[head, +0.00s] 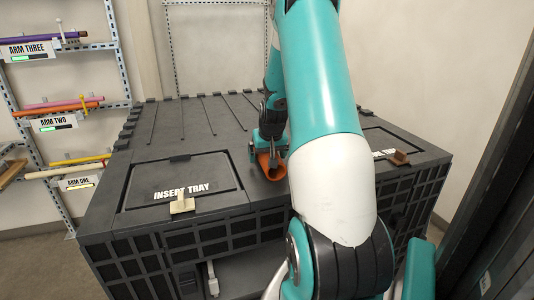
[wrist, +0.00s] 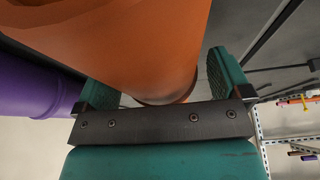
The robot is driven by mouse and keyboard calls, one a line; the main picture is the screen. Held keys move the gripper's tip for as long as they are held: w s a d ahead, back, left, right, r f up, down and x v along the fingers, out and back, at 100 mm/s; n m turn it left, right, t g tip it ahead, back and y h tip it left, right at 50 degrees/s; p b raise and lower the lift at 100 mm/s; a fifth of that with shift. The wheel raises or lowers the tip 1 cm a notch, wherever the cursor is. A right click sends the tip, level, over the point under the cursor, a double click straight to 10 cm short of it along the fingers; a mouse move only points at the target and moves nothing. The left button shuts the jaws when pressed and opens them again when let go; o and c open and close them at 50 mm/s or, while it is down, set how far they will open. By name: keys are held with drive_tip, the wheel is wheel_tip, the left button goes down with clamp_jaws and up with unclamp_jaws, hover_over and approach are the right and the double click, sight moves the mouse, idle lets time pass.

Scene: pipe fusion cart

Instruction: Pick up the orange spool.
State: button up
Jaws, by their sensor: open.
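The orange spool (head: 269,167) stands on the dark cart top, right of the insert tray panel; my arm hides part of it in the head view. In the wrist view the orange spool (wrist: 140,45) fills the upper middle, very close. My gripper (wrist: 158,78) is open, with one teal finger on each side of the spool's lower part in the picture. I cannot tell whether either finger touches it. In the head view my gripper (head: 266,150) is at the spool, mostly covered by my arm.
A purple cylindrical piece (wrist: 35,88) lies close to the left finger in the wrist view. The dark cart (head: 100,205) has an insert tray panel (head: 182,180) with a beige handle (head: 182,203). A rack with labelled shelves (head: 55,120) stands at left. The cart top's back left is clear.

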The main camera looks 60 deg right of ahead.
drive_tip(key=c, duration=1.1)
drive_tip(key=shift+r, duration=0.15)
drive_tip(key=shift+r+b, duration=3.05)
drive_tip(key=shift+r, duration=5.85)
